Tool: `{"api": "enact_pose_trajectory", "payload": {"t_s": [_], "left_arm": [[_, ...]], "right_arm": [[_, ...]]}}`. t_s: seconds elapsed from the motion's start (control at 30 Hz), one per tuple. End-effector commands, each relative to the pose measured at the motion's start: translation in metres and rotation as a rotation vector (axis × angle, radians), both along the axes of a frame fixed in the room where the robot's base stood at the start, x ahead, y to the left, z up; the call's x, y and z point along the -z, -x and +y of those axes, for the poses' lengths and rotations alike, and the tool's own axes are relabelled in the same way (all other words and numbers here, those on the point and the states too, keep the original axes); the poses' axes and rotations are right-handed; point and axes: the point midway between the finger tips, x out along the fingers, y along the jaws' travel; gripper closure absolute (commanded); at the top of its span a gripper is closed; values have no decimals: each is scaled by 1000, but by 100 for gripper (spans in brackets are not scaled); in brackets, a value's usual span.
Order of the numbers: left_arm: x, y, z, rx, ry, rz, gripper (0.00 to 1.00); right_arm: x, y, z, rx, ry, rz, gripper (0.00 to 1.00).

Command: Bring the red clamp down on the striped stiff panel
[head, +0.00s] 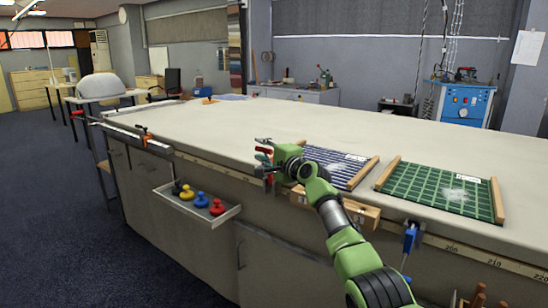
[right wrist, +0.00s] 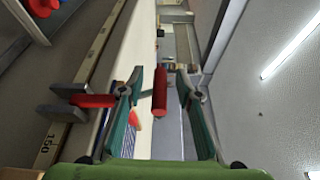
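The red clamp (head: 265,150) is at the table's front edge, partly hidden by my right gripper (head: 263,160). In the right wrist view its upright red handle (right wrist: 160,92) lies between the spread teal fingers of my right gripper (right wrist: 160,78), with gaps on both sides. A grey metal jaw with a red part (right wrist: 92,100) shows at the edge by the 150 mark. The striped panel (head: 340,168), blue and white with wooden side strips, lies on the table just right of my gripper, partly hidden by my arm. My left gripper is not in view.
A green grid panel (head: 440,188) lies to the right, with a blue clamp (head: 410,238) at the edge before it. A tray (head: 190,215) with yellow, blue and red knobs juts out at the front. The tabletop (head: 300,120) behind the panels is clear.

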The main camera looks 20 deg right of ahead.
Motion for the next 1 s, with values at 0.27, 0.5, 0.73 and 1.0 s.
{"api": "enact_pose_trajectory", "payload": {"t_s": [0.27, 0.5, 0.73, 1.0], "left_arm": [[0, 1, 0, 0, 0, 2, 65], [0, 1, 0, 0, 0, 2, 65], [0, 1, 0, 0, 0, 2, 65], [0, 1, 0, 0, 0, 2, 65]], "right_arm": [[-6, 26, -16, 15, 3, -12, 70], [-6, 54, -18, 9, 4, -9, 70], [-7, 83, -20, 1, 4, -5, 70], [-8, 101, -23, -2, 5, -4, 70]]}}
